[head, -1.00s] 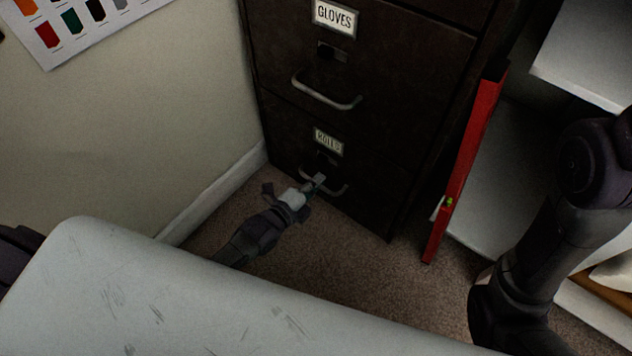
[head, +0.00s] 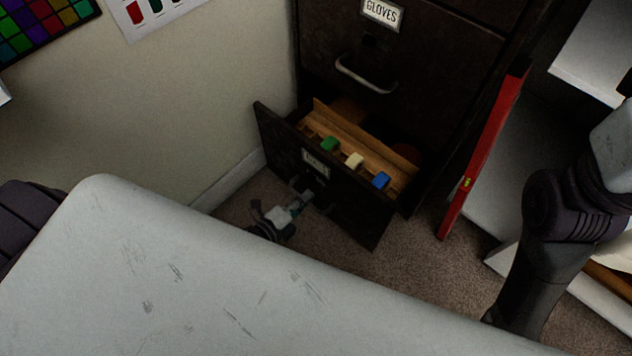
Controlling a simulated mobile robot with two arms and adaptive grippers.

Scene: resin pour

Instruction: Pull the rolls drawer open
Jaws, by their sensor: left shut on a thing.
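The rolls drawer (head: 345,203) is the bottom drawer of the dark filing cabinet (head: 440,95). It stands well out from the cabinet, with its label plate (head: 315,163) on the front. Inside are wooden boards and a green piece (head: 330,144), a cream piece (head: 354,160) and a blue piece (head: 381,180). My left gripper (head: 301,204) is at the drawer front, shut on its handle, which is mostly hidden by the fingers. My right arm shows at the right edge, but its gripper is out of view.
The gloves drawer (head: 420,70) above is shut, with a bare metal handle (head: 366,76). A pale scratched surface (head: 200,270) fills the foreground. Some carpet (head: 400,260) is bare between them.

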